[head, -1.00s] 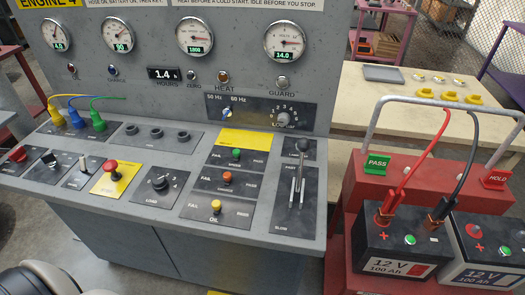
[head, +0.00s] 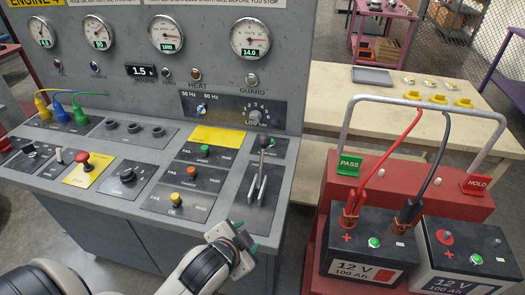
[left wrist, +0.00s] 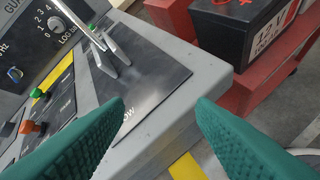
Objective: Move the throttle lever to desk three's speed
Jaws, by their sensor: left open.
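The throttle lever (head: 265,145) has a dark knob and stands near the upper, FAST end of its black panel (head: 266,215) on the grey console. Two metal guide plates (head: 257,189) rise below it. In the left wrist view these metal parts (left wrist: 105,52) show at the upper left, with part of the SLOW label lower down. My left gripper (head: 246,238) is open and empty over the console's front right corner, below the panel and apart from the lever. Its teal fingers (left wrist: 163,108) spread wide in the wrist view. The dial (head: 167,34) has a readout of about 1800.
A red stand (head: 385,185) with two 12 V batteries (head: 368,248) is right of the console. Knobs and a red mushroom button (head: 83,160) stand on the console to the left. A beige table (head: 335,90) is behind.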

